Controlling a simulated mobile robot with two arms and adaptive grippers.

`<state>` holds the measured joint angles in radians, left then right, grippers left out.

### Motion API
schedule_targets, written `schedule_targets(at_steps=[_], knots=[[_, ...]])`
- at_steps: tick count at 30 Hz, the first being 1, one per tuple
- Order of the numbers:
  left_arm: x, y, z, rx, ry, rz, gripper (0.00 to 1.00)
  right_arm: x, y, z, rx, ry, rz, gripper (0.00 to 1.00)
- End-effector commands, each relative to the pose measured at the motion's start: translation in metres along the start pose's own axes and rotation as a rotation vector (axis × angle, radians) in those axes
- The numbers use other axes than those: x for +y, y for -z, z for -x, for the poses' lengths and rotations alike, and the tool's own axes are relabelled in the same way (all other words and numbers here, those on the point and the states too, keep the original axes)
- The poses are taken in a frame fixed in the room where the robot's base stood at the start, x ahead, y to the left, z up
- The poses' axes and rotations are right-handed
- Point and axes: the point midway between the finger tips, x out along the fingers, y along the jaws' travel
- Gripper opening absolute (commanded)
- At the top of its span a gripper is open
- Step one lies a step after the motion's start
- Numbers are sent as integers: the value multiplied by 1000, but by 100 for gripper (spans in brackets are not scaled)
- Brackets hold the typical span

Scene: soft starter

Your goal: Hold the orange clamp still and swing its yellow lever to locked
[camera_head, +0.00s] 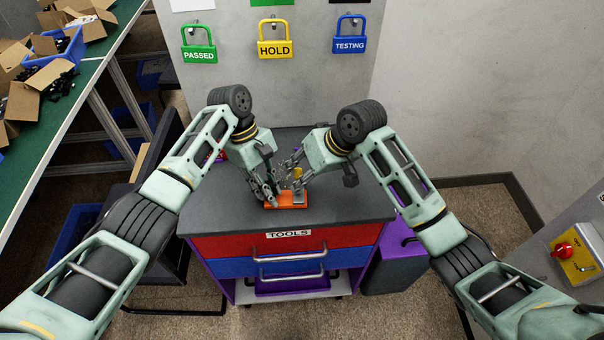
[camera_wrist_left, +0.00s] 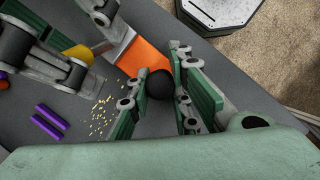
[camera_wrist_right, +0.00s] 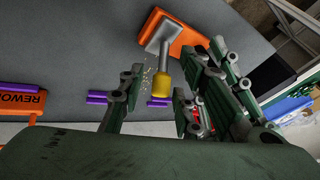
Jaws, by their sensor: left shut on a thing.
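The orange clamp (camera_head: 291,200) lies on the dark top of the tool cabinet, near its front edge. Its flat orange base (camera_wrist_left: 150,57) and a black round knob at one end (camera_wrist_left: 160,84) show in the left wrist view. My left gripper (camera_head: 269,196) is shut on the clamp, with its fingers either side of the knob. The yellow lever (camera_head: 298,173) stands up from the clamp; its metal arm and yellow tip (camera_wrist_right: 162,83) show in the right wrist view. My right gripper (camera_head: 291,163) is open, its fingers either side of the tip with gaps showing.
The dark cabinet top (camera_head: 345,200) is mostly clear beside the clamp. Purple bars (camera_wrist_left: 48,120) and small gold scraps (camera_wrist_left: 100,112) lie near it. An orange REWORK sign (camera_wrist_right: 22,101) is also there. A wall with padlock signs (camera_head: 275,45) stands behind.

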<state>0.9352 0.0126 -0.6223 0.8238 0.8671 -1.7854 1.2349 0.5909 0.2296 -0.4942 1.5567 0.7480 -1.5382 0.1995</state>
Motion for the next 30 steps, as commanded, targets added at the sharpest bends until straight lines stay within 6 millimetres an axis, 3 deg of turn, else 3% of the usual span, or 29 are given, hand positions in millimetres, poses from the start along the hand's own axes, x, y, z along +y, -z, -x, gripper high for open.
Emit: schedule_targets(at_steps=[11, 22, 30], knots=[[1, 0, 1, 0, -1, -1, 0, 0, 0, -7, 0, 0, 0, 31], [0, 0, 1, 0, -1, -1, 0, 1, 0, -6, 1, -2, -1, 0], [0, 0, 1, 0, 1, -1, 0, 2, -1, -6, 5, -7, 1, 0]])
